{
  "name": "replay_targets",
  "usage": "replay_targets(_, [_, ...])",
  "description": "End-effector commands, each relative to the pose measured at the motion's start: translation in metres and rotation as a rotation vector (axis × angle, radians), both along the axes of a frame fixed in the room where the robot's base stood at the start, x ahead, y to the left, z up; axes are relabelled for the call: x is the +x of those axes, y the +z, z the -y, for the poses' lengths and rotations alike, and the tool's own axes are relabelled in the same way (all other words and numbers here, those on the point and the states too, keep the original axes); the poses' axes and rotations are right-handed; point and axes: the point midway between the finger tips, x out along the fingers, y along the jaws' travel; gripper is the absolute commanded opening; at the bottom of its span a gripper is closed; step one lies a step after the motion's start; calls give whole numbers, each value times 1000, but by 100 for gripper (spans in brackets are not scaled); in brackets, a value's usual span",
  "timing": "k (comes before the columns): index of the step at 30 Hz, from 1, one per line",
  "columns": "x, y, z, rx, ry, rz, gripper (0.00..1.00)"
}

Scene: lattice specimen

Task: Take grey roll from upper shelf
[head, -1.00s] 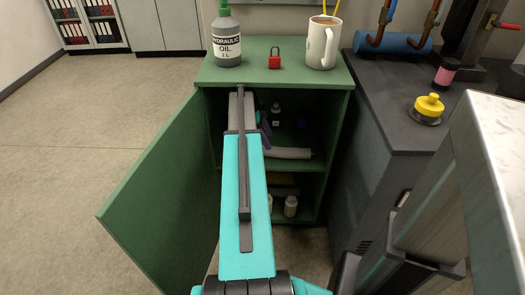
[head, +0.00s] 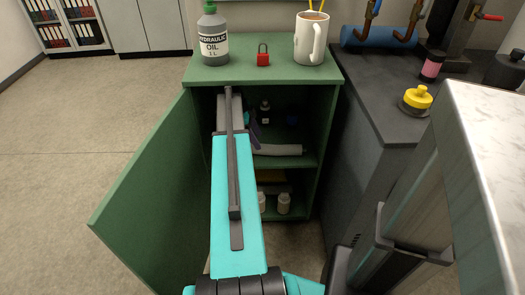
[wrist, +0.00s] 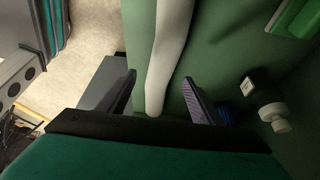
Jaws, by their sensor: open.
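The grey roll (head: 280,150) lies on the upper shelf (head: 290,162) inside the open green cabinet; its left end is hidden behind my arm. In the wrist view the pale grey roll (wrist: 166,50) runs lengthwise between the two fingers, with a gap on each side. My gripper (wrist: 160,82) is open around the line of the roll, apart from it as far as I can see. In the head view my gripper (head: 252,132) is mostly hidden by my arm, inside the cabinet at the roll's left.
A dark bottle with a white cap (head: 265,112) stands behind the roll; it shows right of the fingers in the wrist view (wrist: 262,100). The cabinet door (head: 150,180) stands open at left. Oil bottle (head: 213,38), padlock (head: 263,57) and mug (head: 310,40) stand on top.

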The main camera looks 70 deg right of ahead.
Motion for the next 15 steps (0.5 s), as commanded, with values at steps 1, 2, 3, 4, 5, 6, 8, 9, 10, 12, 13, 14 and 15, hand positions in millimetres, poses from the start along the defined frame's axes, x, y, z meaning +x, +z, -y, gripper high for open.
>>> replay_targets(1, [-1, -1, 0, 0, 0, 0, 59])
replay_targets(2, [-1, -1, 0, 0, 0, 0, 59])
replay_targets(3, [-1, -1, 0, 0, 0, 0, 59])
replay_targets(4, [0, -1, 0, 0, 0, 0, 59])
replay_targets(5, [0, -1, 0, 0, 0, 0, 59])
replay_targets(6, [0, -1, 0, 0, 0, 0, 59])
replay_targets(8, [0, -1, 0, 0, 0, 0, 59])
replay_targets(9, [0, -1, 0, 0, 0, 0, 59])
replay_targets(10, [0, -2, 0, 0, 0, 0, 59])
replay_targets(12, [-1, -5, 1, 1, 0, 0, 59])
replay_targets(13, [-2, -7, 1, 1, 1, 0, 59])
replay_targets(14, [-2, -9, 1, 2, 0, -1, 59])
replay_targets(15, [-3, -13, 2, 2, 0, -1, 59])
